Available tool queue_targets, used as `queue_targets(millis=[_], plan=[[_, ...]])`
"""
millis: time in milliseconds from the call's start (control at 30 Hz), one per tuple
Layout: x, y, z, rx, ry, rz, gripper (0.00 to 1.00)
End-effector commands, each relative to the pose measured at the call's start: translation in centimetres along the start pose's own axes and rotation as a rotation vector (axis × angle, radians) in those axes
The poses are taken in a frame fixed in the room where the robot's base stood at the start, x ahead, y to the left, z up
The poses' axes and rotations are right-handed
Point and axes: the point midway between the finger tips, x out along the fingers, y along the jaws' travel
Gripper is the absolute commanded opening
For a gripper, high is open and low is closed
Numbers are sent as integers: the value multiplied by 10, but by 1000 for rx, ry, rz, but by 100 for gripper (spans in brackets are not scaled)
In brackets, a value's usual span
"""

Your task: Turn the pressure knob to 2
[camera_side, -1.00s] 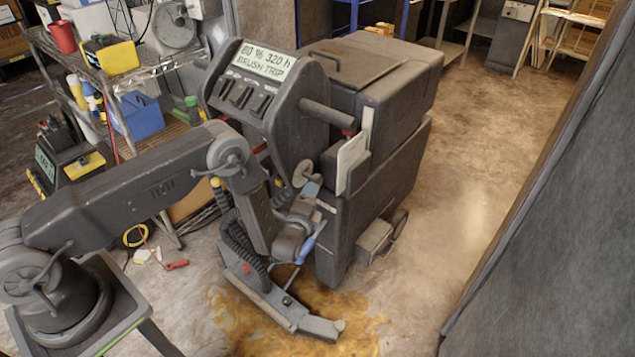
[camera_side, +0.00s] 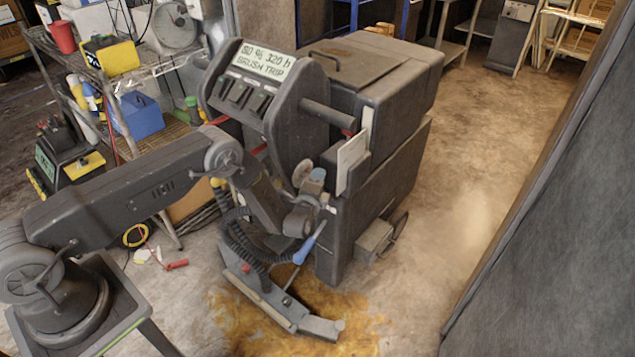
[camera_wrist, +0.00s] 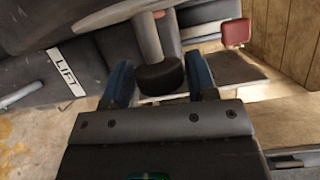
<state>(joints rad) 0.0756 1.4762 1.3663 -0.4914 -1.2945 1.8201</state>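A round black knob (camera_wrist: 160,76) on a grey stem shows in the wrist view, centred between my two blue fingers. My gripper (camera_wrist: 161,84) is open, with one finger to each side of the knob; whether either touches it I cannot tell. No scale or number by the knob is readable. In the side view my gripper (camera_side: 314,210) is at the near face of the grey floor machine (camera_side: 385,180), below its control panel. There my wrist and fingers hide the knob. The machine's display (camera_side: 263,61) reads "80 % 320 h BRUSH TRIP".
A "LIFT" label (camera_wrist: 65,68) is left of the knob in the wrist view, and a red part (camera_wrist: 237,32) is at the upper right. The machine's handle bar (camera_side: 328,116) juts out above my gripper. A wire shelf (camera_side: 165,65) stands behind my arm. Floor right of the machine is clear.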

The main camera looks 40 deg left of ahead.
Motion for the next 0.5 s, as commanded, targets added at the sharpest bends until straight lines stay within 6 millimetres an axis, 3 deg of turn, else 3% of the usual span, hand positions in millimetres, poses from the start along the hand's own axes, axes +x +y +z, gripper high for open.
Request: queue_targets(millis=[300, 500], plan=[[0, -1, 0, -1, 0, -1, 22], [0, -1, 0, -5, -1, -12, 20]])
